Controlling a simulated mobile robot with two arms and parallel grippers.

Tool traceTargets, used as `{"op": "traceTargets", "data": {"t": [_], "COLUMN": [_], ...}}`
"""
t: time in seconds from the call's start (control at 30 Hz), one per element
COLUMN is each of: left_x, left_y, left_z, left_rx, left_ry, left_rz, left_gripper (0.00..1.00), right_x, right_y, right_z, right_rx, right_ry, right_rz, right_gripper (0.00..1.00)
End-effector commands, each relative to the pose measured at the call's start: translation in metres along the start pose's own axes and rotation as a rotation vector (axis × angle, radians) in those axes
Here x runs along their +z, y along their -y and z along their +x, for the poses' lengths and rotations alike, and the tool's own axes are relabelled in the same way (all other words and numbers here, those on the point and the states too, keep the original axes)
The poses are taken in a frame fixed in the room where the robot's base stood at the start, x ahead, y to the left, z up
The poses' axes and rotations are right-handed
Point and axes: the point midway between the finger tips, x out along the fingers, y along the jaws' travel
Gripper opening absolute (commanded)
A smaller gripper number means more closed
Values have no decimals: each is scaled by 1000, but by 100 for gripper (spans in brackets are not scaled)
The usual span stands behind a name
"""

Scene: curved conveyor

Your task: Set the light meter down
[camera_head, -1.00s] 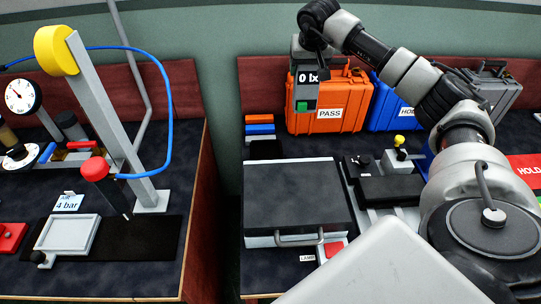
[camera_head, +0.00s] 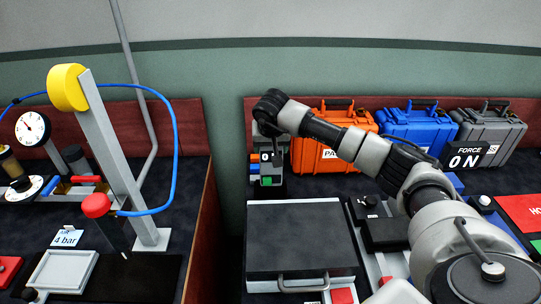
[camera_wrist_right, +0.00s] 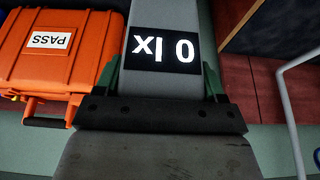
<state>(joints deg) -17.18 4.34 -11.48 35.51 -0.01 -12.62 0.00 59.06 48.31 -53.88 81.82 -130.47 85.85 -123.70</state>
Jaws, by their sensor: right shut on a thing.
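The light meter (camera_head: 279,170) is a grey upright block with a "0 lx" display and a green button, at the back left of the right bench in the head view. My right gripper (camera_head: 270,132) is shut on its upper part. The right wrist view shows the light meter (camera_wrist_right: 165,17) between the green finger pads of my right gripper (camera_wrist_right: 164,82). The meter's foot is close to the bench near a dark patch; I cannot tell whether it touches. My left gripper is not in view.
Small orange and blue blocks (camera_head: 254,168) sit just left of the meter. Orange (camera_head: 330,150), blue (camera_head: 415,130) and grey (camera_head: 490,135) cases line the back. A dark-topped box (camera_head: 300,235) stands in front. A gap separates the left bench (camera_head: 150,270).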

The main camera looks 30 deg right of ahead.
Motion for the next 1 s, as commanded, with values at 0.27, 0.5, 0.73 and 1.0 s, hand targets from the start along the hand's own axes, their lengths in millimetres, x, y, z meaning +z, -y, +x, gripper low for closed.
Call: {"op": "traceTargets", "data": {"t": [0.27,0.5,0.73,1.0], "left_x": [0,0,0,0], "left_y": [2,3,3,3], "left_z": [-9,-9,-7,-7], "left_rx": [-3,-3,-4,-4], "left_ry": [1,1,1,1], "left_rz": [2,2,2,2], "left_gripper": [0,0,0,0], "right_x": [12,16,17,17], "right_y": [1,1,1,1], "right_z": [26,38,40,40], "right_rx": [2,-1,1,1], "right_ry": [3,-1,0,0], "right_rz": [0,0,0,0], "right_gripper": [22,22,74,95]}}
